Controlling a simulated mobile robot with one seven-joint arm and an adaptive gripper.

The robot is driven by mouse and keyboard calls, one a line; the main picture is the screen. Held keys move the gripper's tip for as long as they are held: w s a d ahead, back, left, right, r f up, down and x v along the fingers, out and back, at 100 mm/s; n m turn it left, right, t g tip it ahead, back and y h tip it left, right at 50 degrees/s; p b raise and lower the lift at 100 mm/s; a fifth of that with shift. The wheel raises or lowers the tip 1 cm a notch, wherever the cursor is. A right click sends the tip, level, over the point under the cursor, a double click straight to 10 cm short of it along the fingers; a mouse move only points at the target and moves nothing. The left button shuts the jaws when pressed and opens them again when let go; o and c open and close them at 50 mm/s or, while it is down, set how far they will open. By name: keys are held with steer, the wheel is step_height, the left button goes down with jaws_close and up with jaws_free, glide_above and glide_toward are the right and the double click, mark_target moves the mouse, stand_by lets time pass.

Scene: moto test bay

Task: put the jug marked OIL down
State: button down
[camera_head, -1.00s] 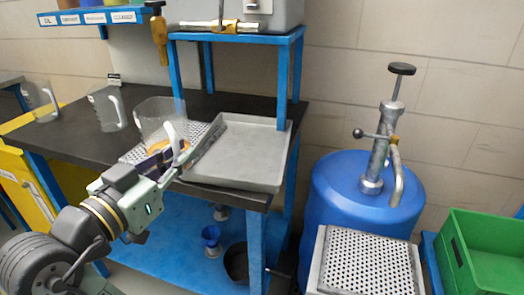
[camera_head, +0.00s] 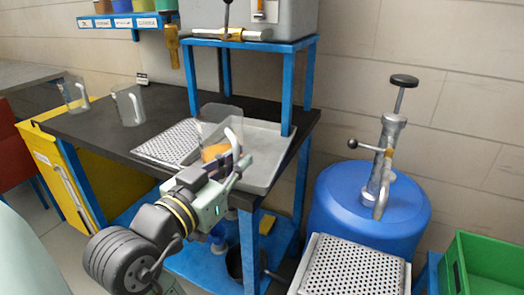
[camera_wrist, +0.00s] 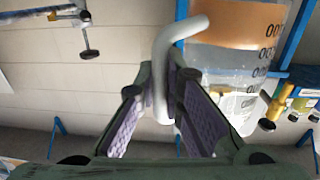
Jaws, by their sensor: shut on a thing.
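A clear jug (camera_head: 218,128) with a white handle and orange liquid inside is held by my gripper (camera_head: 232,168). In the wrist view, the jug (camera_wrist: 235,55) shows printed graduations, and its white handle (camera_wrist: 160,75) runs between the two fingers of my gripper (camera_wrist: 168,90). I cannot read an OIL mark on it. In the head view the jug appears upright, in front of the left part of a grey tray (camera_head: 262,170). I cannot tell whether its base is touching anything.
A perforated drip plate (camera_head: 165,145) lies left of the tray on the dark bench (camera_head: 110,138). Two empty clear jugs (camera_head: 128,106) (camera_head: 75,94) stand farther left. A blue stand (camera_head: 290,90) rises behind the tray. A blue drum (camera_head: 340,195) with a pump is at the right.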

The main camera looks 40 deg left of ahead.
steer(key=w+a, duration=0.1)
steer(key=w, duration=0.3)
steer(key=w+f+p, duration=0.1)
steer(key=w, duration=0.3)
steer(key=w+a+f+p, duration=0.1)
steer(key=w, duration=0.2)
steer(key=shift+w+a, duration=0.35)
steer(key=shift+w, duration=0.05)
steer(key=shift+f, duration=1.25)
steer(key=shift+f, duration=0.15)
steer(key=c, duration=1.7)
jaws_free()
